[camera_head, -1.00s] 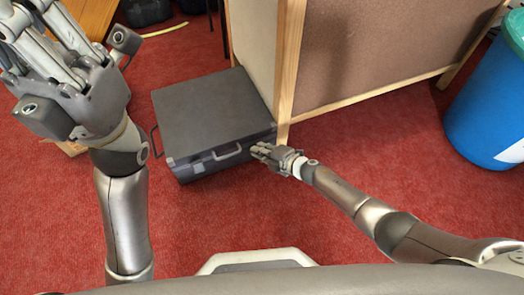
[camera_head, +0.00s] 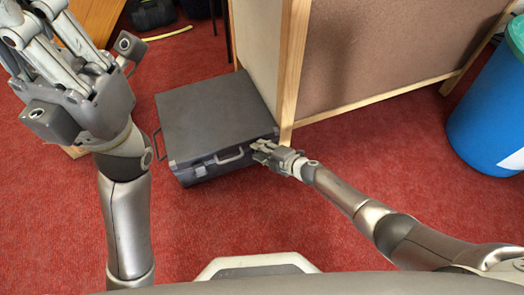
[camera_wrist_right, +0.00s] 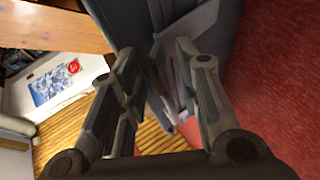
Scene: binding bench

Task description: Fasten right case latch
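The dark grey case (camera_head: 215,115) lies shut and flat on the red carpet in the head view. Its front shows a handle (camera_head: 230,156) and, left of it, a small latch-like fitting (camera_head: 197,171). My right gripper (camera_head: 259,150) is at the right end of the case front and hides the right latch there. In the right wrist view my right gripper (camera_wrist_right: 160,75) is open, its fingers apart, with a grey plate-like part (camera_wrist_right: 190,35) just beyond them. I cannot tell whether they touch it. My left gripper (camera_head: 40,25) is raised at the upper left, away from the case, its fingertips cut off.
A wood-framed panel (camera_head: 390,50) stands right behind the case, its post (camera_head: 291,75) close to the case's right corner. A blue bin (camera_head: 490,110) is at the far right. The carpet (camera_head: 200,225) in front of the case is clear.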

